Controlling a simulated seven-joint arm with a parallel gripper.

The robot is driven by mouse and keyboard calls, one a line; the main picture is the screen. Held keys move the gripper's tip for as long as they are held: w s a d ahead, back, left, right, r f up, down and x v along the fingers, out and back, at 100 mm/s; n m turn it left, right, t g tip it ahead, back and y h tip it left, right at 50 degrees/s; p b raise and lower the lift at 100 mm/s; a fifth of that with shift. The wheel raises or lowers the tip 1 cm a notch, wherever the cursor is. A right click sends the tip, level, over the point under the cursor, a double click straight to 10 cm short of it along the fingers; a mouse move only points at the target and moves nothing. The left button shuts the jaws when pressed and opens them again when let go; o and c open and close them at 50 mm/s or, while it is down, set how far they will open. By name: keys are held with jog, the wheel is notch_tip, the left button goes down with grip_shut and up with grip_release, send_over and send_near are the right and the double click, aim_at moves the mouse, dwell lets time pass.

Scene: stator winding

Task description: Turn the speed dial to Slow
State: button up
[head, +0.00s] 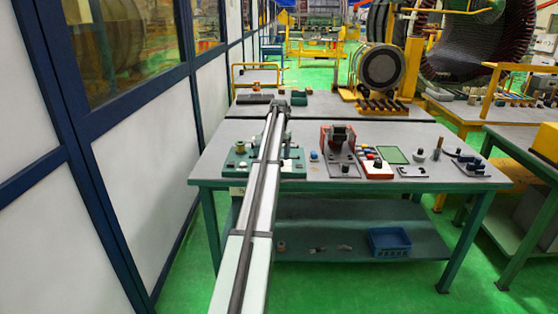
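The speed dial cannot be picked out with certainty at this size. A small red-and-white control box (377,172) with several coloured knobs or buttons stands right of the middle of the green-legged workbench (225,160). A green fixture plate (292,168) with small knobs lies at the bench's left, partly covered by my arm. My arm reaches from the bottom of the picture over this plate. Its far end (279,104) is above the bench's back edge, left of the control box. The gripper fingers cannot be made out there.
A red-sided machine (338,138) stands between the green plate and the control box. A green-framed pad (391,155) and small parts lie to the right. A blue bin (389,241) is on the lower shelf. A glazed partition (140,130) runs along the left.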

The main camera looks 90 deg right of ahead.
jog(key=shift+f, duration=1.7)
jog(key=c, duration=1.1)
